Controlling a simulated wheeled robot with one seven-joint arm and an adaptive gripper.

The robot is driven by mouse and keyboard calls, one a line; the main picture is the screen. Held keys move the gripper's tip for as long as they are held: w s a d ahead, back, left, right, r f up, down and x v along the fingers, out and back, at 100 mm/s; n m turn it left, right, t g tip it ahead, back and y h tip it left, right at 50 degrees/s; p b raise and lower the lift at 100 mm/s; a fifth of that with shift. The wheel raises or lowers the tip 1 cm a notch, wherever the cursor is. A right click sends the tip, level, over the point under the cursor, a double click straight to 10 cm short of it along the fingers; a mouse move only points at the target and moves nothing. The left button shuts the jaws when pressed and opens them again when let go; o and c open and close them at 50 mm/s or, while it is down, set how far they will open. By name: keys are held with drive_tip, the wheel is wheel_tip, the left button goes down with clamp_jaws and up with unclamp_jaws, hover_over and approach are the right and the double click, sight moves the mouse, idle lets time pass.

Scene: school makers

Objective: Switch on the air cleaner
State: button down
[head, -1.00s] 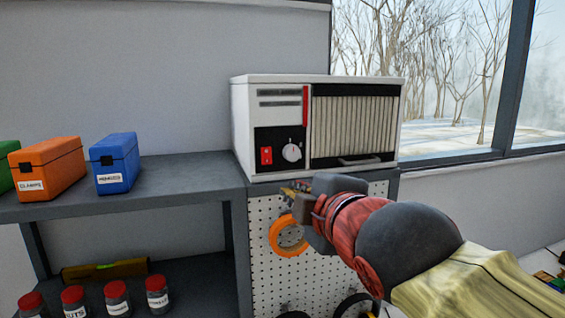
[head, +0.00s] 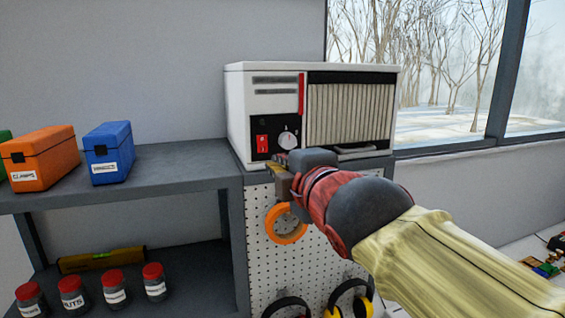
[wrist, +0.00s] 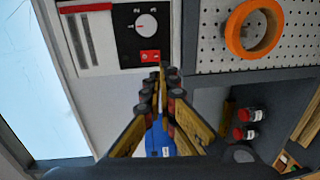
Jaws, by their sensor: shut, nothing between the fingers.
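The air cleaner (head: 237,110) is a white box with a pleated grille, standing on the bench top in the head view. Its black control panel carries a red rocker switch (head: 262,143) and a round white dial (head: 288,139). The switch (wrist: 150,56) and the dial (wrist: 146,25) also show in the wrist view. My gripper (head: 276,165) is shut and empty, just below the panel in the head view. In the wrist view its fingertips (wrist: 158,72) are close to the switch; I cannot tell whether they touch the panel.
An orange tape ring (head: 287,238) hangs on the pegboard (head: 262,258) below the air cleaner. Blue (head: 108,152) and orange (head: 43,158) cases stand on the shelf to the left. Several red-lidded jars (head: 114,287) stand lower. Ear muffs (head: 292,305) hang low.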

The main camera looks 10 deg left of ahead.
sight(261, 152)
drive_tip(key=p+x, duration=0.1)
drive_tip(key=x, duration=0.9)
drive_tip(key=shift+w, duration=0.1)
drive_tip(key=shift+b, duration=0.45)
